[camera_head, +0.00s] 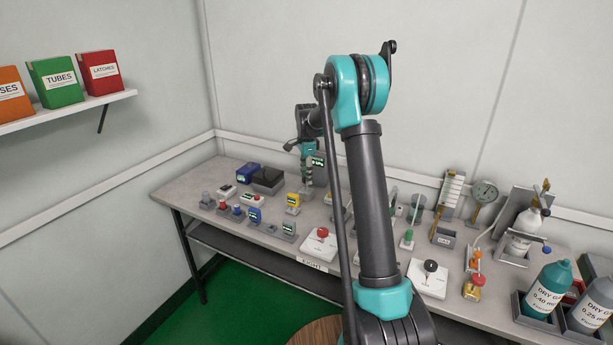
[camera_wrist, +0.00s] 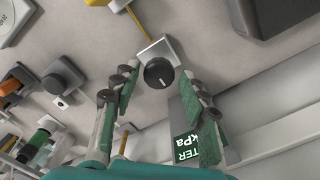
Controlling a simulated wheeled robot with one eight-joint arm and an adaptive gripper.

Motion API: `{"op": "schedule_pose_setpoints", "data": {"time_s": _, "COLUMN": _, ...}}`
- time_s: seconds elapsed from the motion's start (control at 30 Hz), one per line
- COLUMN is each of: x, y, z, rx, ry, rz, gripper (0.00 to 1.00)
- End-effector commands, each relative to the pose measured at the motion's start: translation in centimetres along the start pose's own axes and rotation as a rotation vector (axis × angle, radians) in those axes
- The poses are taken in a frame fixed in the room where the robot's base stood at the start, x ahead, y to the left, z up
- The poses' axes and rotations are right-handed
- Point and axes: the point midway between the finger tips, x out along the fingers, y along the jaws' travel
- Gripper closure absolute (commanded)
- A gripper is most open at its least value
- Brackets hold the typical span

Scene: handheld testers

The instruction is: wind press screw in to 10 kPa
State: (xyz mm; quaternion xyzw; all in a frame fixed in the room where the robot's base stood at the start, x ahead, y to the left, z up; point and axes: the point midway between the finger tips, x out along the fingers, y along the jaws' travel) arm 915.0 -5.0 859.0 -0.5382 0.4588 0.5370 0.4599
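A round black knob (camera_wrist: 159,72) with a white pointer line sits on a pale grey square mount; it looks like the press screw. In the wrist view my gripper (camera_wrist: 160,84) is open, with green-padded fingers to the left and right of the knob and a gap on each side. A meter (camera_wrist: 187,139) with a green display ending in "kPa" stands beside the right finger; its number is hidden here. In the head view the meter (camera_head: 318,162) is at the back of the bench beside my gripper (camera_head: 306,172), its reading too small to read surely. The knob is hidden there.
The grey bench (camera_head: 180,188) is crowded. A dark box (camera_head: 268,180) and a yellow tester (camera_head: 293,202) stand near my gripper. A red-button box (camera_head: 320,243) is nearer the front.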

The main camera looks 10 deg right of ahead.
Motion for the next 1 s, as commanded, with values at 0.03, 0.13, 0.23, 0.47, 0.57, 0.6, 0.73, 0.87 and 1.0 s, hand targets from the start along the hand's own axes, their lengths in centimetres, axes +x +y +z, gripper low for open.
{"op": "schedule_pose_setpoints", "data": {"time_s": 0.03, "x": 0.0, "y": 0.0, "z": 0.0, "rx": 0.0, "ry": 0.0, "rz": 0.0, "gripper": 0.47}}
{"op": "schedule_pose_setpoints", "data": {"time_s": 0.13, "x": 0.0, "y": 0.0, "z": 0.0, "rx": 0.0, "ry": 0.0, "rz": 0.001, "gripper": 0.47}}
{"op": "schedule_pose_setpoints", "data": {"time_s": 0.23, "x": 0.1, "y": 0.1, "z": 0.0, "rx": 0.0, "ry": 0.0, "rz": 0.002, "gripper": 0.47}}
{"op": "schedule_pose_setpoints", "data": {"time_s": 0.47, "x": -1.0, "y": 0.1, "z": 0.0, "rx": 0.0, "ry": 0.0, "rz": 0.002, "gripper": 0.47}}
{"op": "schedule_pose_setpoints", "data": {"time_s": 0.57, "x": -2.5, "y": 0.1, "z": 0.0, "rx": 0.0, "ry": 0.0, "rz": 0.002, "gripper": 0.47}}
{"op": "schedule_pose_setpoints", "data": {"time_s": 0.6, "x": -3.3, "y": 0.1, "z": 0.0, "rx": 0.0, "ry": 0.0, "rz": 0.002, "gripper": 0.47}}
{"op": "schedule_pose_setpoints", "data": {"time_s": 0.73, "x": -6.1, "y": 0.1, "z": 0.0, "rx": 0.0, "ry": 0.0, "rz": 0.002, "gripper": 0.47}}
{"op": "schedule_pose_setpoints", "data": {"time_s": 0.87, "x": -8.6, "y": 0.1, "z": 0.0, "rx": 0.0, "ry": 0.0, "rz": 0.002, "gripper": 0.47}}
{"op": "schedule_pose_setpoints", "data": {"time_s": 1.0, "x": -10.6, "y": 0.0, "z": 0.0, "rx": 0.0, "ry": 0.0, "rz": 0.002, "gripper": 0.47}}
